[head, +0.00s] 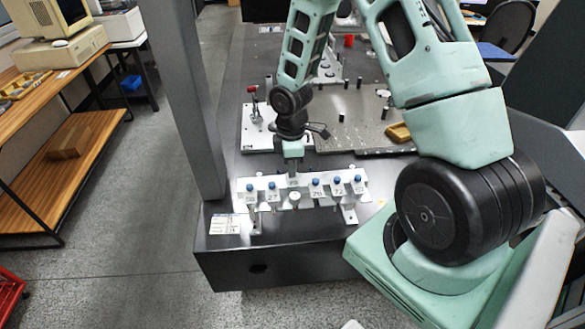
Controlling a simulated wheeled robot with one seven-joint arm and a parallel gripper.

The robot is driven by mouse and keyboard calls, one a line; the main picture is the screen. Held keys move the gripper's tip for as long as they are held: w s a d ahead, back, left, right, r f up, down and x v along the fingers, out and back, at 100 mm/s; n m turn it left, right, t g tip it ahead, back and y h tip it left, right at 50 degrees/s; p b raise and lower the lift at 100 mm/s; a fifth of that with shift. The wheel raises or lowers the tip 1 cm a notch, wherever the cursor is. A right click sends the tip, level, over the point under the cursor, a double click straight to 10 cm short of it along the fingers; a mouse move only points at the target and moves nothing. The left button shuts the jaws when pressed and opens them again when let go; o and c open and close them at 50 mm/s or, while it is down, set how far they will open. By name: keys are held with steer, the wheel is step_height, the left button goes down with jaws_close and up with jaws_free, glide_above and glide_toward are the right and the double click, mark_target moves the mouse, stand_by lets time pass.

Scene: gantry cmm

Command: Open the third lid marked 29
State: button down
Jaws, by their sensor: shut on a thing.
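A white rack (305,198) stands near the front edge of the dark table in the head view. It carries a row of blue-topped lids, such as the first (250,187), the second (272,185) and the fourth (316,181). Each has a small number label below it, too small to read surely. My gripper (293,172) points down from above at the third place in the row. It is shut on the third lid, which its fingers hide. A white label with a number shows just under the fingers. I cannot tell whether the lid has turned or lifted.
A paper sheet (225,224) lies left of the rack. Behind stand a metal plate (360,118) with pegs, a red-handled clamp (254,100) and a yellow block (398,132). A grey post (190,100) rises on the left. A wooden bench (50,115) stands farther left across open floor.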

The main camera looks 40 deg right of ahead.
steer(key=c, duration=1.3)
jaws_free()
step_height(320, 180, up, 18)
steer(key=shift+f, duration=0.25)
steer(key=s+a+r+m, duration=0.1)
steer(key=s+a, duration=0.6)
steer(key=a, duration=0.1)
steer(key=s+a+r+m, duration=0.1)
steer(key=s+a, duration=0.6)
steer(key=a, duration=0.1)
steer(key=s+a+r+m, duration=0.1)
steer(key=s+a, duration=0.7)
steer(key=a, duration=0.1)
steer(key=shift+a+m+y, duration=0.1)
steer(key=shift+m+y, duration=0.2)
